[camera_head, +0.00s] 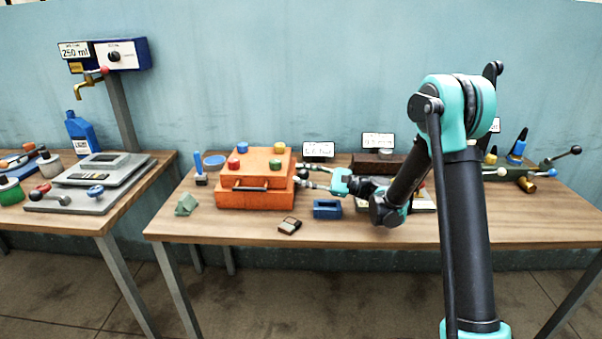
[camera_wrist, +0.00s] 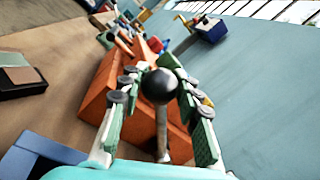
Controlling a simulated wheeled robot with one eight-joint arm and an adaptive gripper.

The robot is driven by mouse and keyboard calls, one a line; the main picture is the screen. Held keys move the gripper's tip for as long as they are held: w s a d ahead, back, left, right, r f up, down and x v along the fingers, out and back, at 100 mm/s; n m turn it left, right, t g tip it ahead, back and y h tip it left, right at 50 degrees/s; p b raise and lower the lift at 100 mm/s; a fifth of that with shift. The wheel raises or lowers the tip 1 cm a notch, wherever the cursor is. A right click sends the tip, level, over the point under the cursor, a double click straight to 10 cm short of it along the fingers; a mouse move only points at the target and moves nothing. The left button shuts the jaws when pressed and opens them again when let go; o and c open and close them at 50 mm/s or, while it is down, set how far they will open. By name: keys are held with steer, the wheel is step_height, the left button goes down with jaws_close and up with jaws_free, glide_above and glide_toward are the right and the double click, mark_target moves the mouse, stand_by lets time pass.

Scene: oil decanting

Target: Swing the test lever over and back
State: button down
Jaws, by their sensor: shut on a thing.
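The test lever shows in the wrist view as a black ball knob (camera_wrist: 160,87) on a metal stem (camera_wrist: 163,140). My gripper (camera_wrist: 160,78) has its green-padded fingers on both sides of the knob and is shut on the lever. In the head view my gripper (camera_head: 312,181) is at the right side of the orange box (camera_head: 255,199), near the middle of the table. A small dark knob (camera_head: 302,173) shows at its fingertips. The lever's foot is hidden by my gripper and arm.
Coloured knobs top the orange box. A blue block (camera_head: 327,209) and a small dark device (camera_head: 289,226) lie in front. Label cards (camera_head: 318,150) stand behind. Other levers (camera_head: 562,158) stand at the far right. The left table (camera_head: 120,215) holds a scale (camera_head: 103,172) and blue bottle (camera_head: 81,134).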

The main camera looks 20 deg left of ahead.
steer(key=shift+s+d+f, duration=0.1)
steer(key=shift+s+f, duration=0.25)
steer(key=shift+f, duration=0.25)
steer(key=c, duration=1.1)
jaws_free()
steer(key=shift+o, duration=0.2)
steer(key=shift+d, duration=0.15)
steer(key=d, duration=0.4)
steer(key=d+f, duration=0.1)
steer(key=d, duration=0.2)
steer(key=w+d, duration=0.1)
steer(key=d, duration=0.3)
steer(key=shift+w+d+f, duration=0.1)
steer(key=shift+d+f, duration=0.2)
